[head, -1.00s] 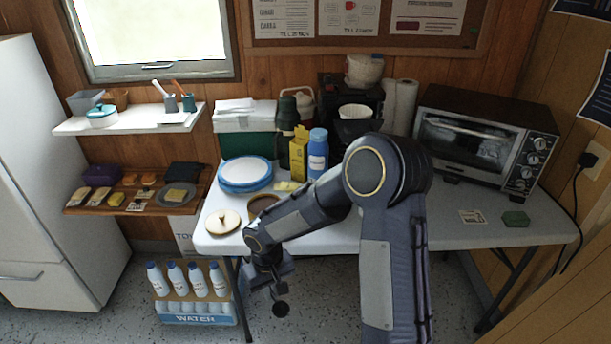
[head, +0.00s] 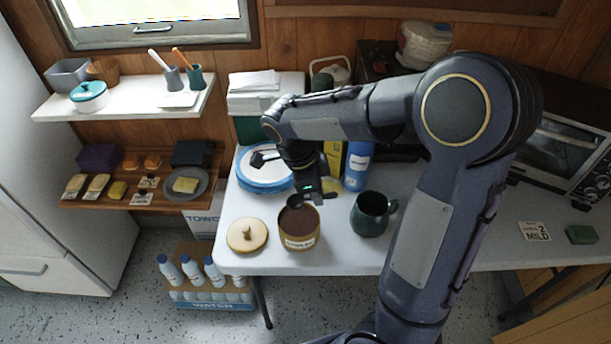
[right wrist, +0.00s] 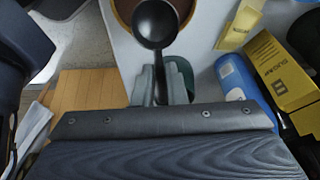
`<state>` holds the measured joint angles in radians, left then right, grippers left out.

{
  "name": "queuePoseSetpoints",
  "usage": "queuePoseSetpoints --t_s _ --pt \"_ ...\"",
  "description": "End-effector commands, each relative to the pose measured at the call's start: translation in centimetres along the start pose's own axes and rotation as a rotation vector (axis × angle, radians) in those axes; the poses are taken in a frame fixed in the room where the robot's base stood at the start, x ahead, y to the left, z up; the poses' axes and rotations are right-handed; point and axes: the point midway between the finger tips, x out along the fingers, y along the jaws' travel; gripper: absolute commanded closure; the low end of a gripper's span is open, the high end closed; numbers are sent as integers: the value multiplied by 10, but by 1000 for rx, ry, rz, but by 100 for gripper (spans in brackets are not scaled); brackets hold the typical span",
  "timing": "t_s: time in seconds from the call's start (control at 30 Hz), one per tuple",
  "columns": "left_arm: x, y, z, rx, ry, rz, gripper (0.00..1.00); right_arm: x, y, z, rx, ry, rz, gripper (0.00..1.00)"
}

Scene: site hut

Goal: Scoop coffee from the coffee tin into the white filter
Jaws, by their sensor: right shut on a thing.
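The coffee tin (head: 300,241), tan with a label, stands open near the table's front edge with dark coffee inside. Its round pale lid (head: 247,235) lies to its left. My right gripper (head: 309,187) is just above the tin, shut on a black scoop (head: 294,202). The scoop bowl shows in the right wrist view (right wrist: 156,22) over the tin's rim (right wrist: 123,12); I cannot tell whether it holds coffee. The white filter in the coffee maker is hidden behind my right arm. My left gripper is out of view.
A dark green mug (head: 370,214) stands right of the tin. A blue bottle (head: 357,165), a yellow box (head: 334,156) and blue-rimmed plates (head: 262,180) are behind. A toaster oven (head: 560,150) stands at right. The table front between mug and card (head: 534,231) is partly covered by my arm.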

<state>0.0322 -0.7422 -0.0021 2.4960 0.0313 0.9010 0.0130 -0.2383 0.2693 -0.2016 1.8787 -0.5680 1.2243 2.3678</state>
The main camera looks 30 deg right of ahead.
Motion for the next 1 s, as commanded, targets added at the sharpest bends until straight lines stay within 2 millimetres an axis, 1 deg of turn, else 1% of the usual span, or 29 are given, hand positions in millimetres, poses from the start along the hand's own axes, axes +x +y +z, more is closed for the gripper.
queuePoseSetpoints --t_s 0.33,0.5,0.77,1.0 --pt "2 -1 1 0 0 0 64 23 0 22 -6 262 -1 100" --pt "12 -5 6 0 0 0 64 39 0 30 -4 250 0 100" --pt "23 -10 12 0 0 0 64 58 0 41 -3 248 -2 100" --pt "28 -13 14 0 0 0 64 62 0 42 -4 247 -2 100"
